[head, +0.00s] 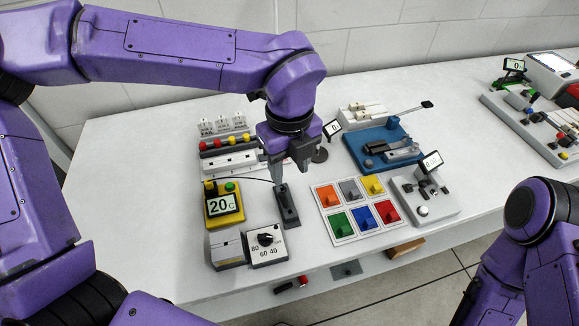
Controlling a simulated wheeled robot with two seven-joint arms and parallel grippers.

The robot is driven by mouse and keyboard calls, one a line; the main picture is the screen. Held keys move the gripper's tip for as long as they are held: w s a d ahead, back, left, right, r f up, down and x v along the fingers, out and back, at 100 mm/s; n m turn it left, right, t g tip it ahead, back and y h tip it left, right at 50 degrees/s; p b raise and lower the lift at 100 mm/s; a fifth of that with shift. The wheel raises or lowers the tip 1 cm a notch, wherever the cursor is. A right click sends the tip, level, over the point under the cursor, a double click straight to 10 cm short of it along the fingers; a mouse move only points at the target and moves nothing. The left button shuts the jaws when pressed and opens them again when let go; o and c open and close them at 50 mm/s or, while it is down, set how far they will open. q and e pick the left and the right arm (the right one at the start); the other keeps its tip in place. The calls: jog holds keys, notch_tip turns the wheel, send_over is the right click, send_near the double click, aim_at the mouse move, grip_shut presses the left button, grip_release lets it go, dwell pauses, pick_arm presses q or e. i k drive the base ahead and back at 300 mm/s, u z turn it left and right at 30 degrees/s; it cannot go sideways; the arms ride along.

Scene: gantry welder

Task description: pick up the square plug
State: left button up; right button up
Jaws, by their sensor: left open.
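My left gripper (289,168) is open, pointing down over the middle of the table, above the back end of a narrow dark grey block (288,208). A small dark upright piece stands on this block close under the fingers; I cannot tell whether they touch it. No part is clearly recognisable as the square plug. Small white pieces (222,124) stand in a row at the back left, behind a white socket strip (230,162). A board (334,236) with several coloured square pieces lies to the right of the gripper. My right gripper is not in view; only its arm shows.
A yellow box reading 20 C (224,205) and a dial box (267,247) stand at left front. A blue fixture (372,146) is at back right, a grey unit with a small display (423,200) at right. The table's (130,200) left part is clear.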

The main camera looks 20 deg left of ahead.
aim_at(209, 186)
jog(key=k, duration=1)
